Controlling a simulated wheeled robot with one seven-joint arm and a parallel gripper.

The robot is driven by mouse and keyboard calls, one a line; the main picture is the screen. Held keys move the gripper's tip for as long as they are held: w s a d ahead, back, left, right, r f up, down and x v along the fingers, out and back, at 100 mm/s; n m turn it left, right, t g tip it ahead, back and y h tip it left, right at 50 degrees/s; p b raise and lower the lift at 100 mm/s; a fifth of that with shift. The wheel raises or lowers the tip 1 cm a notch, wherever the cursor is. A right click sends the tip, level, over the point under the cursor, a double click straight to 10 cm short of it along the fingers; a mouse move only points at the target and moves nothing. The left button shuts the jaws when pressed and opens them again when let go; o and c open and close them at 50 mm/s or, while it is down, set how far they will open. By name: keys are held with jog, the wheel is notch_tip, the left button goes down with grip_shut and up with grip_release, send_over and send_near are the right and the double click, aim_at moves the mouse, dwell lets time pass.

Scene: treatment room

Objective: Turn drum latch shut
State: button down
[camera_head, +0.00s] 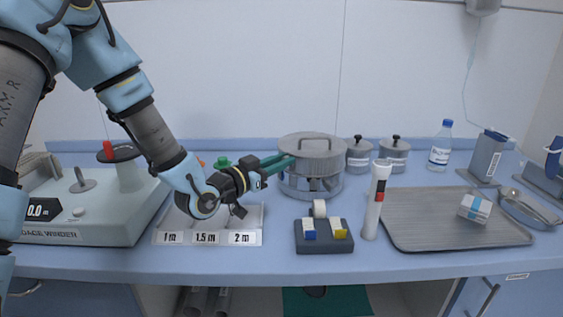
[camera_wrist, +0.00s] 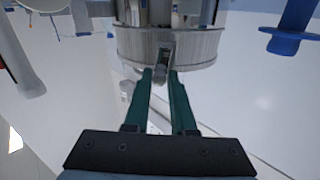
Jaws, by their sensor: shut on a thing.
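The grey metal drum (camera_head: 318,145), with a lidded top and a bar handle, stands upright at the back middle of the bench. My gripper (camera_head: 290,159) reaches it from the left, its green fingers at the drum's upper left side. In the wrist view, the drum's ribbed rim (camera_wrist: 195,48) fills the top middle. My gripper (camera_wrist: 161,72) is shut there on a small grey latch (camera_wrist: 160,70) at the drum's side. The fingertips cover part of the latch, so its exact angle is hard to tell.
A labelled tray (camera_head: 208,238) lies in front of my wrist, and a winder (camera_head: 75,205) stands at left. A dark block (camera_head: 323,238), a white tube (camera_head: 375,200) and a metal tray (camera_head: 430,232) are to the right. Two lidded jars (camera_head: 358,156) stand right of the drum.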

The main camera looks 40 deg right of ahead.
jog(key=shift+w+n+b, duration=0.15)
jog(key=shift+n+b, duration=0.2)
jog(key=shift+n, duration=1.05)
jog(key=c, duration=0.8)
grip_release()
jog(key=shift+w, duration=0.1)
jog(key=shift+o, duration=0.2)
jog(key=shift+a, duration=0.1)
jog(key=s+a+b, duration=0.1)
jog(key=a+b, duration=0.2)
jog(key=a, duration=0.7)
jog(key=shift+a, duration=0.3)
jog(key=shift+s+f, duration=0.1)
